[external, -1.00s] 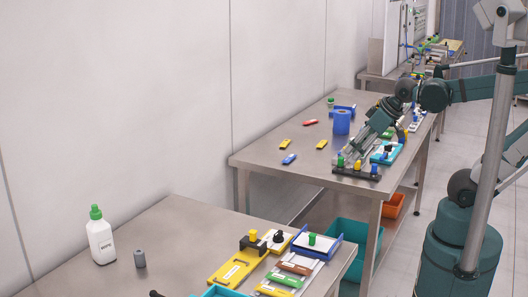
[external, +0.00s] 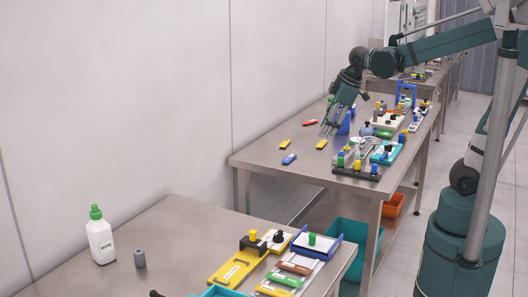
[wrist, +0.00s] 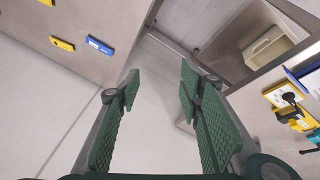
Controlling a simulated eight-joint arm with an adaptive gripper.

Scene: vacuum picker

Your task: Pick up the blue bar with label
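The blue bar with a white label (external: 289,159) lies flat near the left front part of the farther metal table. It also shows at the upper left of the wrist view (wrist: 99,45), next to a yellow bar (wrist: 62,44). My gripper (external: 328,131) hangs above that table, to the right of the blue bar and apart from it. In the wrist view my gripper (wrist: 160,90) has its two green pads wide apart with nothing between them.
Two yellow bars (external: 285,144) (external: 322,144) and a red bar (external: 310,122) lie near the blue bar. A blue cylinder (external: 344,123) stands partly behind my gripper. Fixtures with knobs (external: 357,168) crowd the table's right side. A nearer table holds a white bottle (external: 101,240).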

